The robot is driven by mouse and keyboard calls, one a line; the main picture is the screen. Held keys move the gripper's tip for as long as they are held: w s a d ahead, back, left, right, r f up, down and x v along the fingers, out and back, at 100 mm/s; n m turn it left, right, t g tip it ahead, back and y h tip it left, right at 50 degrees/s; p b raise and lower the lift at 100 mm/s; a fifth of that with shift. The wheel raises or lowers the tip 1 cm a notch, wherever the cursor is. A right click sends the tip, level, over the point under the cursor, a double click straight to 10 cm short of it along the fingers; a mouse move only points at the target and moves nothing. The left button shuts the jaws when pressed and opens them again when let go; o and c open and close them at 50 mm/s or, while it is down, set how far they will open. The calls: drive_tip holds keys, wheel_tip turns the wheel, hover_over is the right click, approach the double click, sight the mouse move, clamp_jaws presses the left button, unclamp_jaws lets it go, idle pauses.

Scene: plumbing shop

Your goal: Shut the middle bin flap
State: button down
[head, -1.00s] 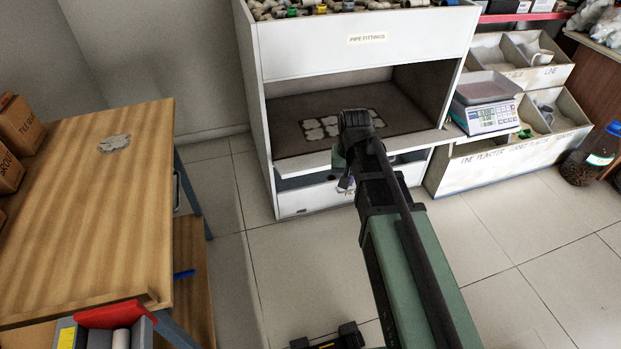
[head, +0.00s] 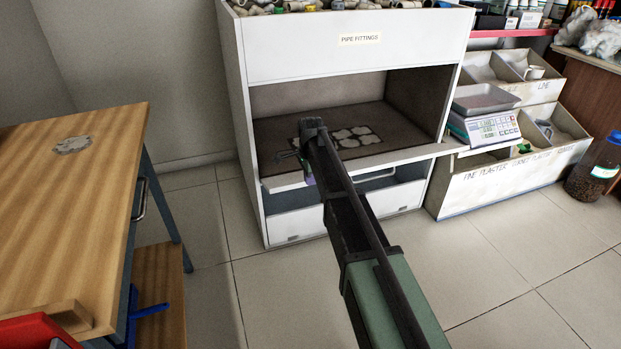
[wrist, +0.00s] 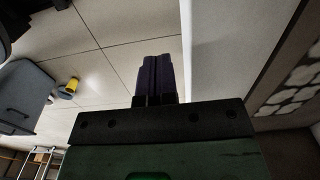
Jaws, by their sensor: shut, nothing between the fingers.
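The white cabinet (head: 243,120) has its middle bin open in the head view. Its dark interior, with a pale-patterned panel (head: 362,137), is exposed. A white board (head: 415,152), apparently the lowered middle flap, juts out flat at the opening's lower edge. My gripper (wrist: 157,62) has its dark purple fingers together and empty in the wrist view. The board's white face (wrist: 222,45) lies just right of them; I cannot tell if they touch. In the head view my arm hides most of the gripper, which is near the board's left front.
Below is a lower white front (head: 400,197) with a handle. Pipe fittings (head: 300,6) fill the top bin. A scale (head: 485,125) and plaster bins (head: 510,180) stand at right. A wooden table (head: 60,200) is at left. The floor in front is clear.

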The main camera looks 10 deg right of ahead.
wheel_tip(320, 180, down, 7)
drive_tip(key=b, duration=0.5)
drive_tip(key=shift+b, duration=0.3)
drive_tip(key=w+r+p, duration=0.3)
drive_tip(key=shift+a+r, duration=0.1)
drive_tip(key=shift+a, duration=0.1)
drive_tip(key=shift+w+r, duration=0.1)
drive_tip(key=shift+w, duration=0.15)
drive_tip(key=shift+w+a+r+p, duration=0.15)
drive_tip(key=shift+w+r+p, duration=0.4)
drive_tip(key=shift+w, duration=0.25)
drive_tip(key=shift+w+a+r+p, duration=0.1)
drive_tip(key=shift+w+r+p, duration=0.35)
drive_tip(key=shift+w+p, duration=0.25)
